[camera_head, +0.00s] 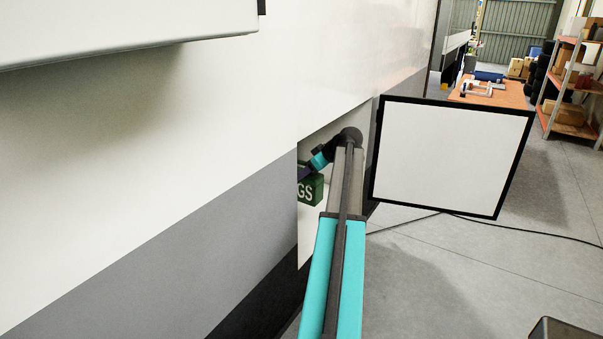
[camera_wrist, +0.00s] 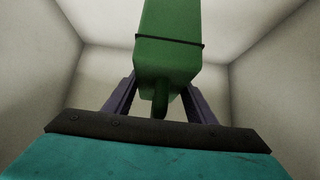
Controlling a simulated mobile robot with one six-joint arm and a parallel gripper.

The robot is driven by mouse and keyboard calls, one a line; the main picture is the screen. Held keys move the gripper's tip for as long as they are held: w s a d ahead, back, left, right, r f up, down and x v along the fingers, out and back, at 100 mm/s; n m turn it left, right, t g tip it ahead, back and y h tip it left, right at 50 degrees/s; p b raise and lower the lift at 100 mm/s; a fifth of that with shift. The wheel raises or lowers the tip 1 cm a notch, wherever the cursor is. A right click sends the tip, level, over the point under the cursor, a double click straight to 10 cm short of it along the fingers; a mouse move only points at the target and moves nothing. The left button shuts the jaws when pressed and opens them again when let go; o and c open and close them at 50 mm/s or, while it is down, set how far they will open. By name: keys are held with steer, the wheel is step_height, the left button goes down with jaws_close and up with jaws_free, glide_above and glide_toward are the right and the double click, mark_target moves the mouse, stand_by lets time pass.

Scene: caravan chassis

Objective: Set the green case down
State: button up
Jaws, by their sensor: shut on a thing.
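The green case (camera_head: 311,189) with white lettering ending in "GS" shows in the head view inside an opening in the caravan's side wall. Its left part is hidden by the wall. In the wrist view the green case (camera_wrist: 168,62) sits between the two dark fingers of my gripper (camera_wrist: 160,100), which is shut on its handle. Pale walls of the compartment (camera_wrist: 110,62) surround it. I cannot tell whether the case touches the compartment floor.
An open white hatch door (camera_head: 450,155) with a black frame stands right of the opening. A dark cable (camera_head: 520,230) lies on the grey floor. An orange-topped bench (camera_head: 490,93) and shelves (camera_head: 575,85) stand behind. The floor at the right is mostly clear.

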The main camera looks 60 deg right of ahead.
mark_target(321, 182)
steer(key=shift+s+d+r, duration=0.1)
steer(key=shift+s, duration=0.05)
steer(key=shift+f, duration=0.25)
steer(key=shift+f+b, duration=0.75)
steer(key=shift+f, duration=2.45)
steer(key=shift+f+b, duration=0.55)
steer(key=shift+f, duration=0.1)
steer(key=o, duration=1.6)
steer(key=shift+s, duration=0.1)
steer(key=b+v, duration=0.3)
steer(key=v, duration=1)
steer(key=shift+s+r, duration=0.25)
steer(key=shift+r, duration=0.05)
